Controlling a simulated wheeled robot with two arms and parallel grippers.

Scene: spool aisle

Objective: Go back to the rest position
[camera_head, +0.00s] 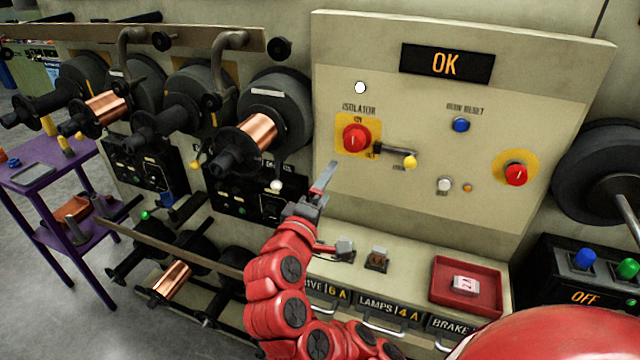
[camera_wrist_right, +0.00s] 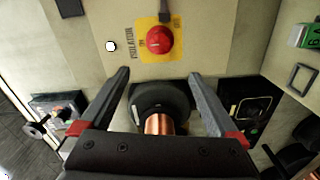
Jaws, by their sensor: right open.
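My right gripper (camera_head: 325,182) is raised in front of the machine, left of the sloped control panel (camera_head: 420,200). In the right wrist view its two fingers (camera_wrist_right: 160,74) are spread wide with nothing between the tips. Beyond them are the red isolator knob (camera_wrist_right: 159,40) on its yellow plate and a black spool with copper wire (camera_wrist_right: 159,124). In the head view the isolator knob (camera_head: 356,139) is up and to the right of the gripper, apart from it. My left gripper is not in view.
A display reads OK (camera_head: 446,63). Spools of copper wire (camera_head: 250,135) stick out at the left. Below the panel are two small switches (camera_head: 377,258) and a red tray (camera_head: 467,306) with a pink-and-white block. A purple table (camera_head: 40,180) stands far left.

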